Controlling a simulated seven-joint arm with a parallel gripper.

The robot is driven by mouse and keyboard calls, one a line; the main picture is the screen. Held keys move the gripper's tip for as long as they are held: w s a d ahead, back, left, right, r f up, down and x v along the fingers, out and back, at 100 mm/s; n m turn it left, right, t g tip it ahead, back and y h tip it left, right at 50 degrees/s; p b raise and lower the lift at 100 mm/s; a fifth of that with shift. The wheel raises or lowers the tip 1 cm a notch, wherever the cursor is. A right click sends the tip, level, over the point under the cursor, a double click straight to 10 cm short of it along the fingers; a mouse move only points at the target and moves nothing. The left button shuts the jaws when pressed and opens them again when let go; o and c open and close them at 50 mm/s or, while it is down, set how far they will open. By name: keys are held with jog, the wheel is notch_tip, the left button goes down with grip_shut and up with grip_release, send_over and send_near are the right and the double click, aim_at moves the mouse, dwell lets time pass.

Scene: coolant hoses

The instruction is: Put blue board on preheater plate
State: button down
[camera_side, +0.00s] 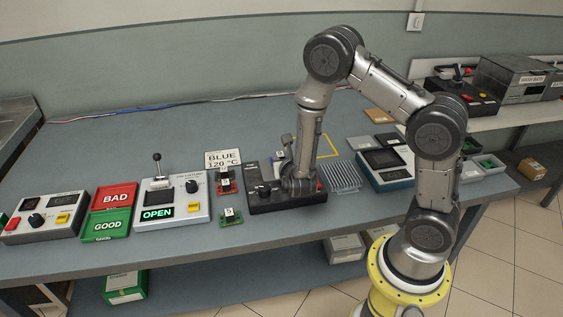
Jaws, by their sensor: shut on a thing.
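My gripper (300,187) points down onto the top of a black unit (268,203) with a dial at its left and a red spot at its right. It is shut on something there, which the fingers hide. I cannot make out whether that is a board or part of the unit. A red board (227,187) with a white label lies left of the unit, and a green board (232,222) lies in front of it. A small white label (279,157) shows just behind the arm; what bears it is mostly hidden. No board is clearly blue, and no plate is clearly visible on the unit.
A sign (223,159) reads BLUE 120 °C. To the left stand a grey lever unit (150,197) showing OPEN, a red BAD tray (114,196) and a green GOOD tray (104,226). A finned metal block (343,178) stands close right of my gripper.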

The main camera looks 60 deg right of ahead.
jog(key=shift+f, duration=0.75)
jog(key=shift+f, duration=0.1)
jog(key=c, duration=0.7)
grip_release()
jog(key=shift+o, duration=0.2)
